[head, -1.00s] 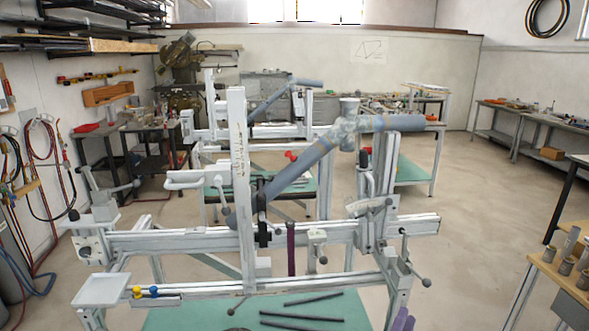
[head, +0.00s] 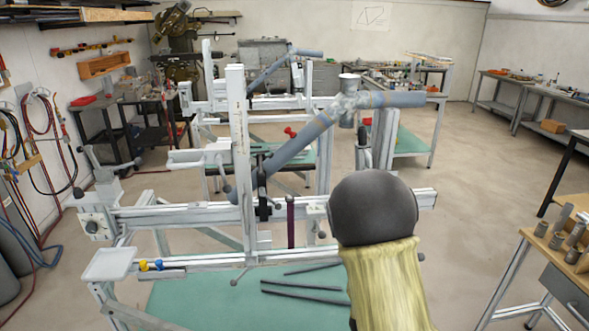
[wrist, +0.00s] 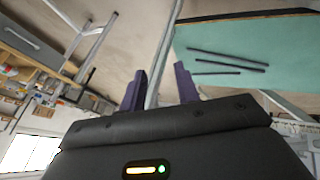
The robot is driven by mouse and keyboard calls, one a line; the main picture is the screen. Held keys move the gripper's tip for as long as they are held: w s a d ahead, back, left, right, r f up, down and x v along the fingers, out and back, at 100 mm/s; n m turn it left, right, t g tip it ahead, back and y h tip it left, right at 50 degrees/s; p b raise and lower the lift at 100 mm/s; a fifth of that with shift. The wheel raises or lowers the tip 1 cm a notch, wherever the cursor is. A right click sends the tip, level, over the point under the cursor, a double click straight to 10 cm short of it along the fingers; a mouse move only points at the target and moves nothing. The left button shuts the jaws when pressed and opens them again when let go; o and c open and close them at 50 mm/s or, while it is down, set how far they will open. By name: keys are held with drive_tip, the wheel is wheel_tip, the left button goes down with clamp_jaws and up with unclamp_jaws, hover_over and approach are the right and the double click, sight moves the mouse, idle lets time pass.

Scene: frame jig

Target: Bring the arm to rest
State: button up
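In the wrist view my gripper (wrist: 158,80) shows two purple fingers standing apart, with nothing held between them. In the head view my arm (head: 378,225) rises at the lower right as a dark rounded joint over a yellowish sleeve, and the gripper itself is out of that view. The arm covers the right part of the near frame jig (head: 180,212), which carries angled grey-blue tubes (head: 300,142).
A green board (head: 220,300) with several dark rods (head: 300,291) lies low under the jig; it also shows in the wrist view (wrist: 240,40). A bench with short tube pieces (head: 560,235) stands at the right. Open floor lies beyond the arm, at the right.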

drive_tip(key=s+a+r+g+y+p, duration=0.1)
drive_tip(key=s+a+r+y, duration=0.1)
drive_tip(key=s+r, duration=0.3)
drive_tip(key=s+a+r+g+y+p, duration=0.1)
drive_tip(key=s+a+r+y, duration=0.1)
drive_tip(key=r, duration=0.7)
drive_tip(key=s+a, duration=0.1)
drive_tip(key=s, duration=0.1)
drive_tip(key=shift+s+a+r+m+g, duration=0.25)
drive_tip(key=shift+s+a+m+g, duration=0.05)
drive_tip(key=shift+s+m, duration=0.1)
